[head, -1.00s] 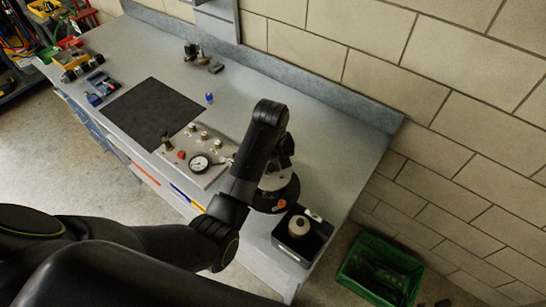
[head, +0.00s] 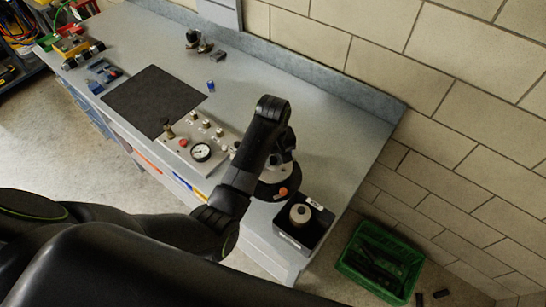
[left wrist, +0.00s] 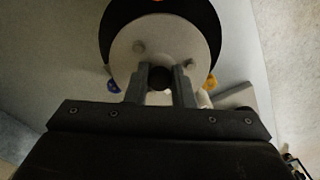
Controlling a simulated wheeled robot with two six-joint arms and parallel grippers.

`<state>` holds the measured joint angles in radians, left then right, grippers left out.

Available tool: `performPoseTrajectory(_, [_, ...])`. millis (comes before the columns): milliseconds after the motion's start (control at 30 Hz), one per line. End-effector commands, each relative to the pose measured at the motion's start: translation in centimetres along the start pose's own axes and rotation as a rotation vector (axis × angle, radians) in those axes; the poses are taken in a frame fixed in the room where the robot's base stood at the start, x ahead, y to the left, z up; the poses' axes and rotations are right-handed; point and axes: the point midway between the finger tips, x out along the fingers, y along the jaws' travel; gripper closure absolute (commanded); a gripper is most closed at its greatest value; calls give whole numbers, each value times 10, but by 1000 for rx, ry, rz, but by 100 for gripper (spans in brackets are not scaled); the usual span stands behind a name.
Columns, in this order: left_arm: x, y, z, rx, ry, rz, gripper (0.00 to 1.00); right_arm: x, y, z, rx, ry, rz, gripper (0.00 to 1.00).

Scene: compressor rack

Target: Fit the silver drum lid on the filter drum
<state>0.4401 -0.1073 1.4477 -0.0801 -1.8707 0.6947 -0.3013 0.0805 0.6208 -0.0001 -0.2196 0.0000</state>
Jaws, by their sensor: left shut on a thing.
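The silver drum lid (left wrist: 135,42) is a pale round disc with bolt heads and a dark knob (left wrist: 160,77) in the left wrist view. My left gripper (left wrist: 160,78) is shut on that knob. In the head view the lid (head: 274,170) shows partly behind my left arm. The filter drum (head: 268,187), dark with an orange spot, is directly below the lid near the bench's right end. Its black rim (left wrist: 207,22) shows around the lid's far side. I cannot tell whether the lid touches or sits flat on the drum. My right gripper is out of view.
A dark box (head: 309,233) holding a pale cylinder (head: 300,213) stands close in front of the drum. A gauge panel (head: 188,145) and black mat (head: 152,101) lie to the left. A green crate (head: 349,265) is on the floor. The bench behind the drum is clear.

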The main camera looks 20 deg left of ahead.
Motion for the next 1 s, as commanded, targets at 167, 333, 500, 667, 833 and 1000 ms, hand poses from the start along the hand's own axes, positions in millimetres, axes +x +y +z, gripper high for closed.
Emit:
performPoseTrajectory(167, [5,0,0,0,0,0,100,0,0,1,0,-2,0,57])
performPoseTrajectory(333, [10,0,0,0,0,0,100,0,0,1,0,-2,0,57])
performPoseTrajectory(500, [12,0,0,0,0,0,100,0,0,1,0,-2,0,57])
performPoseTrajectory(667, [12,0,0,0,1,0,100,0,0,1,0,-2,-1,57])
performPoseTrajectory(833, [12,0,1,0,1,0,100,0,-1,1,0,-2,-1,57])
performPoseTrajectory(1000, [12,0,1,0,1,0,100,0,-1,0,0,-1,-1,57])
